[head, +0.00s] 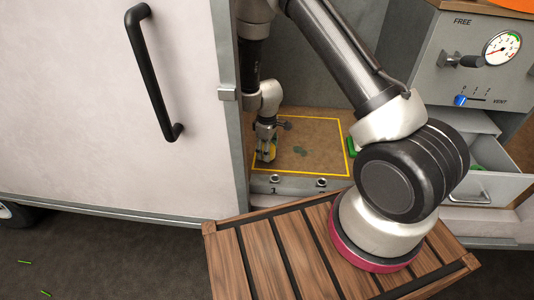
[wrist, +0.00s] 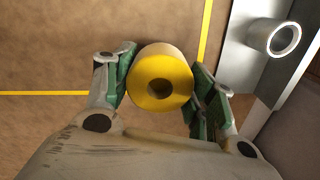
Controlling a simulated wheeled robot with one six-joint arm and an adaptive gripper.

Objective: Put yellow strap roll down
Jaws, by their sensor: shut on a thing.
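The yellow strap roll (wrist: 172,62) is between the two green-padded fingers of my gripper (wrist: 161,88) in the wrist view, with its round end and dark centre hole facing the camera. In the head view my gripper (head: 266,155) is low inside the cabinet, shut on the roll, of which a bit of yellow shows (head: 272,152). The gripper is over the left part of the brown board (head: 310,160) with the yellow outline. I cannot tell whether the roll touches the board.
A grey front ledge with two metal ring fittings (head: 321,183) borders the board. The open white door (head: 100,90) stands left of the opening. A green thing (head: 352,146) is at the board's right edge. A gauge panel (head: 470,60) and an open drawer (head: 486,187) are at the right.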

